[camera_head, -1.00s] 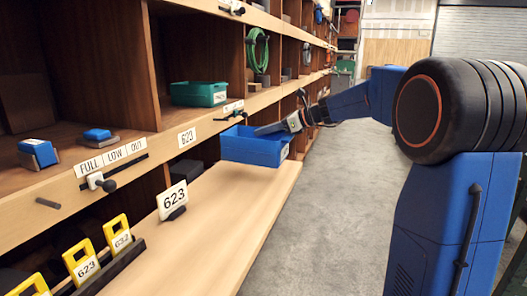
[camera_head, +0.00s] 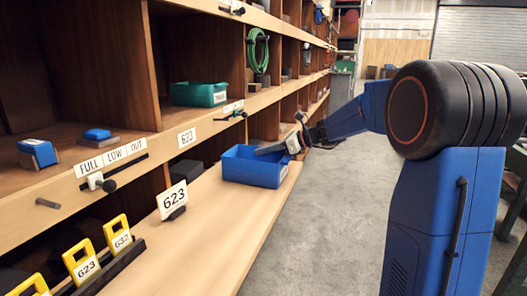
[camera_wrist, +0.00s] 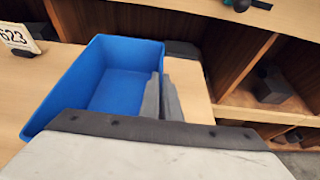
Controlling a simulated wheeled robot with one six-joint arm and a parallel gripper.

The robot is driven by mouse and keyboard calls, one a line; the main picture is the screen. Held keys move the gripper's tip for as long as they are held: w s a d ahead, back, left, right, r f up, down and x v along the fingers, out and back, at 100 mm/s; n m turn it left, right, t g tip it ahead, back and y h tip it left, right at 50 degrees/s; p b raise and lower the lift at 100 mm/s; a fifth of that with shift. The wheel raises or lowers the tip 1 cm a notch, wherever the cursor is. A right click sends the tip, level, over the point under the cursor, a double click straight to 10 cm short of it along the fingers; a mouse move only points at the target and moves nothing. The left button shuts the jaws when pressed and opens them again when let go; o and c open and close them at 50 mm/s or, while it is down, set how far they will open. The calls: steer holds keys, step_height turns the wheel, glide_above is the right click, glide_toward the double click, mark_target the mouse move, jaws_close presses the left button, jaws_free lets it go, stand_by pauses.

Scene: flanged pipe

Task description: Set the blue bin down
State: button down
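The blue bin (camera_head: 252,171) is upright and looks empty. In the head view it is at the far end of the light wooden ledge and appears to rest on it. In the wrist view the bin (camera_wrist: 118,92) fills the left middle, with its open top facing me. My gripper (camera_head: 268,149) is at the bin's right rim in the head view. In the wrist view its two grey fingers (camera_wrist: 161,96) are close together, one on each side of the bin's wall, and look shut on it. The bin's underside is hidden.
The light wooden ledge (camera_head: 212,226) is clear in front of the bin. A white 623 sign (camera_head: 172,198) stands on it, with yellow numbered tags (camera_head: 84,263) nearer. A green bin (camera_head: 198,94) sits on the shelf above. Open floor lies to the right.

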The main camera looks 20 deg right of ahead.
steer(key=c, duration=2)
jaws_free()
steer(key=shift+f, duration=0.15)
steer(key=shift+s+d+r, duration=0.1)
steer(key=shift+d+r, duration=0.1)
steer(key=shift+r, duration=0.1)
steer(key=v, duration=1.1)
steer(key=shift+s+d, duration=0.15)
steer(key=shift+d, duration=0.05)
steer(key=shift+d+r, duration=0.1)
